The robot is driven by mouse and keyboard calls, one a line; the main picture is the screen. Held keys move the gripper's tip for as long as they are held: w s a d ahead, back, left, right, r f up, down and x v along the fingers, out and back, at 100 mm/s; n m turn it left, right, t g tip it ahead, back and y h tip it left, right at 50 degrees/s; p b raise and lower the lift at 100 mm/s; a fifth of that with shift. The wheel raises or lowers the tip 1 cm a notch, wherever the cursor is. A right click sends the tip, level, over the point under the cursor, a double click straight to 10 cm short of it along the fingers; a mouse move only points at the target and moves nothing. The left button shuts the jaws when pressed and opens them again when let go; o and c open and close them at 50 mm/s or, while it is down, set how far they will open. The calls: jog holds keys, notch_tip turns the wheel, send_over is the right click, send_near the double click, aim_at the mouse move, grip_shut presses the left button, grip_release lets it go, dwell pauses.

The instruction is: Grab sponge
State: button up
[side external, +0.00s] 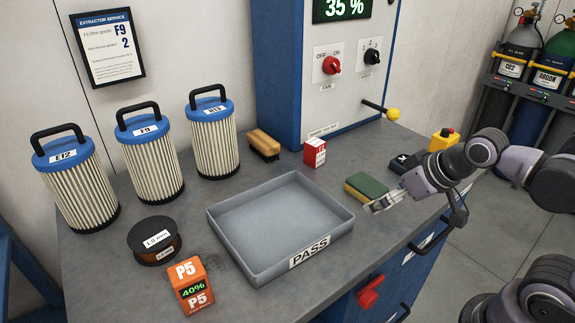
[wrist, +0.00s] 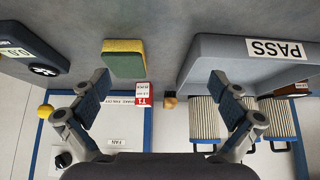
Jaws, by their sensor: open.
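The sponge (side external: 366,187), green on top with a yellow layer, lies on the grey bench to the right of the tray. My gripper (side external: 383,204) is open and empty, low over the bench at the sponge's near right side. In the wrist view the sponge (wrist: 124,62) is ahead of the left finger, left of the middle of the gap between my fingertips (wrist: 158,80). The sponge is not between the fingers. I cannot tell whether a finger touches it.
A grey tray marked PASS (side external: 226,239) stands left of the sponge. A red and white box (side external: 315,153) and a wooden brush (side external: 263,145) are behind. Several filters (side external: 213,140) stand at the back left.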

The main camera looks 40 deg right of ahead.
jog(key=w+d+r+m+g, duration=0.2)
jog(key=w+r+m+g, duration=0.15)
jog(key=m, duration=0.35)
jog(key=m+g, duration=0.4)
jog(key=m, duration=0.7)
send_over(367, 184)
jog(key=shift+w+d+f, duration=0.1)
jog(key=shift+d+f, duration=0.05)
jog(key=shift+f, duration=0.4)
jog(key=shift+w+d+f, duration=0.1)
jog(key=shift+f, duration=0.4)
jog(key=shift+s+a+f, duration=0.15)
jog(key=shift+f, duration=1.5)
jog(key=shift+s+a+f, duration=0.1)
jog(key=shift+f, duration=1.5)
jog(key=c, duration=0.5)
